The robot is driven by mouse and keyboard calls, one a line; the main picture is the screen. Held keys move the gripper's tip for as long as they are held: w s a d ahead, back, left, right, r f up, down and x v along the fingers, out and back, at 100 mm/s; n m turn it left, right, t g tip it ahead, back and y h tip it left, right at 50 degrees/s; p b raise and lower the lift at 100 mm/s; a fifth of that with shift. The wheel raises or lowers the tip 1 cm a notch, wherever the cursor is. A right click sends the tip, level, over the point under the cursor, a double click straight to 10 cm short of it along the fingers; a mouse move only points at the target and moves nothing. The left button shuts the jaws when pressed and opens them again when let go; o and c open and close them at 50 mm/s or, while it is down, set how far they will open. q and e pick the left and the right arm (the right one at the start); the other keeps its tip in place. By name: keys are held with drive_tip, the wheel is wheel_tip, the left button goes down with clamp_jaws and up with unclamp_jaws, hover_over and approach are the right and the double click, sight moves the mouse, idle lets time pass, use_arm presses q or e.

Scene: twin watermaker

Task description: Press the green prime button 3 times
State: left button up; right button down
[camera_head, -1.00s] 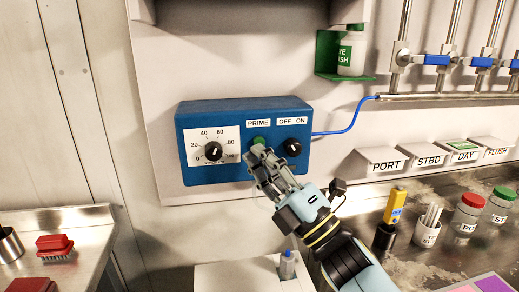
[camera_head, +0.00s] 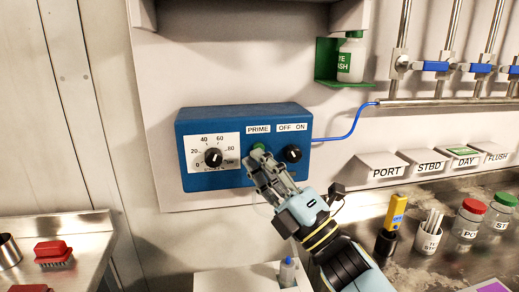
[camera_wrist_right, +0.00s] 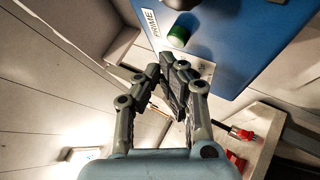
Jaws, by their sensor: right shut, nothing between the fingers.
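The green prime button (camera_head: 259,147) sits on the front of the blue control box (camera_head: 230,181), under the PRIME label (camera_head: 258,129). In the right wrist view the green button (camera_wrist_right: 179,36) stands out from the blue panel, beyond the fingertips. My right gripper (camera_head: 256,160) is shut and empty, its tips just below the button in the head view. In the right wrist view a gap shows between the fingertips (camera_wrist_right: 168,72) and the button, though whether any part touches is hard to tell in the head view. My left gripper is not in view.
A dial (camera_head: 213,157) is left of the button and a black OFF/ON knob (camera_head: 293,153) is close on its right. A blue cable (camera_head: 345,134) leaves the box's right side. A counter with a yellow tool (camera_head: 394,211) and jars (camera_head: 468,220) lies at right.

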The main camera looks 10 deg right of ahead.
drive_tip(key=shift+w, duration=0.1)
idle(0.5)
drive_tip(key=shift+w, duration=0.35)
drive_tip(key=shift+w+b, duration=0.45)
drive_tip(key=shift+b, duration=0.05)
idle(0.5)
drive_tip(key=shift+s, duration=0.1)
drive_tip(key=shift+s+p, duration=0.35)
drive_tip(key=shift+s, duration=0.45)
drive_tip(key=s+p, duration=0.2)
drive_tip(key=s, duration=0.3)
idle(0.3)
